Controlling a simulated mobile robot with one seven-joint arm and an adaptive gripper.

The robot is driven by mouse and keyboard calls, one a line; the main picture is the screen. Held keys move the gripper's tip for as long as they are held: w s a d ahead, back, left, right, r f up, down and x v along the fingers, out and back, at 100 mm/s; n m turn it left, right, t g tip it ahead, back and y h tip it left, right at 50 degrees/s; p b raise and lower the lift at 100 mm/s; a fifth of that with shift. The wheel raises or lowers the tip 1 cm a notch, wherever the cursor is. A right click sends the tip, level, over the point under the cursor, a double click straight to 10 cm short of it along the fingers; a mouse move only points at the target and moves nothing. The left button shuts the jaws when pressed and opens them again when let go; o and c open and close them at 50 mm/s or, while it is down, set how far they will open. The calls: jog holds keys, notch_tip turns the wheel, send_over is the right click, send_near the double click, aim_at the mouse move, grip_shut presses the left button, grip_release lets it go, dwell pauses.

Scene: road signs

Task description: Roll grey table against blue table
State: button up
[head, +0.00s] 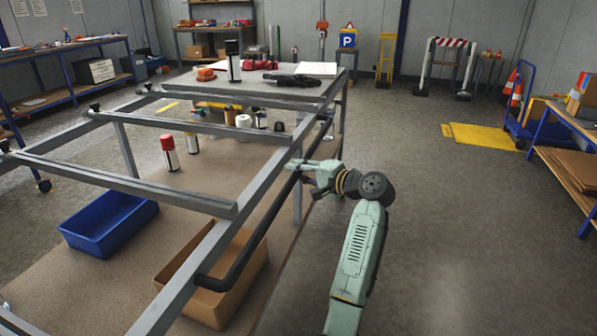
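A long grey metal-framed table (222,225) fills the left and middle of the head view, with open crossbars on top and a brown lower board (80,270). A black bar (262,227) runs along its right side. My gripper (303,168) is at this side, by the bar; its fingers are small and partly hidden, so I cannot tell whether they close on it. Two blue-framed tables show: one at the far left (72,93), against the wall, and one at the right edge (541,132). Both stand apart from the grey table.
A blue bin (108,222), a cardboard box (215,300) and several spray cans are on the lower board. A yellow plate (480,136) lies on the floor near a blue trolley (520,110). Open floor (450,220) lies right of the grey table.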

grip_shut()
dwell(0.5)
